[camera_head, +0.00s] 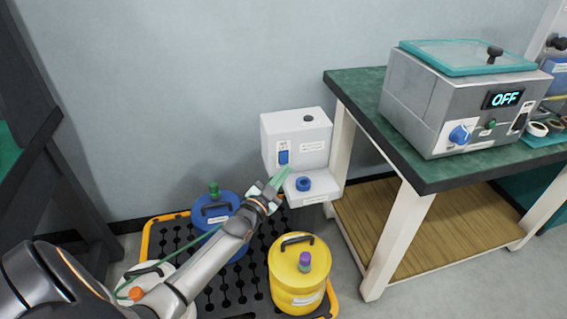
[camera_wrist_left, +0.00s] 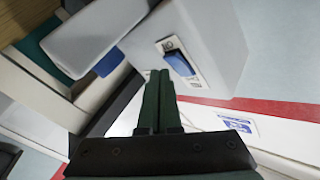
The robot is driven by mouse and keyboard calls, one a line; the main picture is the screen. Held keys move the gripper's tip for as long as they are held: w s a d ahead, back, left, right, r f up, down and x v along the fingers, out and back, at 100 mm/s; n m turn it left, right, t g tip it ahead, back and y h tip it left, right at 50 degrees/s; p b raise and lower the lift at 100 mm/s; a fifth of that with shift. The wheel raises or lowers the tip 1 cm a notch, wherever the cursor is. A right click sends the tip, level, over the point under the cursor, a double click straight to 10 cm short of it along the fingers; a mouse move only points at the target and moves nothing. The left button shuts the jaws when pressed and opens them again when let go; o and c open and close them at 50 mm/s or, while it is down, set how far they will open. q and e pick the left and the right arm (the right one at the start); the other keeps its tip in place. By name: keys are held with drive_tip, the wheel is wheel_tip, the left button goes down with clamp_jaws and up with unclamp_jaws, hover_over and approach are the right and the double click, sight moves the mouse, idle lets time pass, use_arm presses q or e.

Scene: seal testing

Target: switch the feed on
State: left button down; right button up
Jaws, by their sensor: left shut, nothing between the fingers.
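A white box (camera_head: 280,125) is on the wall side, left of the bench. Its front carries a blue rocker switch (camera_head: 283,157) on a white labelled plate, and the switch shows larger in the left wrist view (camera_wrist_left: 181,63). The plate has ON lettering at one end of the rocker; I cannot tell which way the rocker is pressed. My left gripper (camera_head: 286,169) is shut and empty. Its green fingers (camera_wrist_left: 160,78) point at the box with tips just below the switch in the head view; contact cannot be told. My right gripper is not in view.
A ledge with a blue ring (camera_head: 304,184) juts out below the switch. A yellow can (camera_head: 300,285) and a blue can (camera_head: 217,208) stand on a black, yellow-edged tray (camera_head: 152,247). A grey machine (camera_head: 430,105) reading OFF stands on the green-topped bench (camera_head: 350,85).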

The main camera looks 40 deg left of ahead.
use_arm(q)
drive_tip(key=shift+w+a+f, duration=0.1)
drive_tip(key=shift+w+a, duration=0.2)
drive_tip(key=shift+w+a+b, duration=0.2)
drive_tip(key=shift+a+b, duration=0.05)
drive_tip(key=shift+b, duration=0.1)
idle(0.7)
drive_tip(key=shift+d, duration=0.1)
drive_tip(key=shift+s+d+p, duration=0.45)
drive_tip(key=shift+s+p, duration=0.05)
drive_tip(key=shift+p, duration=0.2)
drive_tip(key=s+d+p, duration=0.1)
drive_tip(key=d+p, duration=0.1)
drive_tip(key=s+d+p, duration=0.1)
drive_tip(key=s, duration=0.1)
drive_tip(key=shift+s+d+r+p, duration=0.15)
drive_tip(key=shift+d+r+p, duration=0.25)
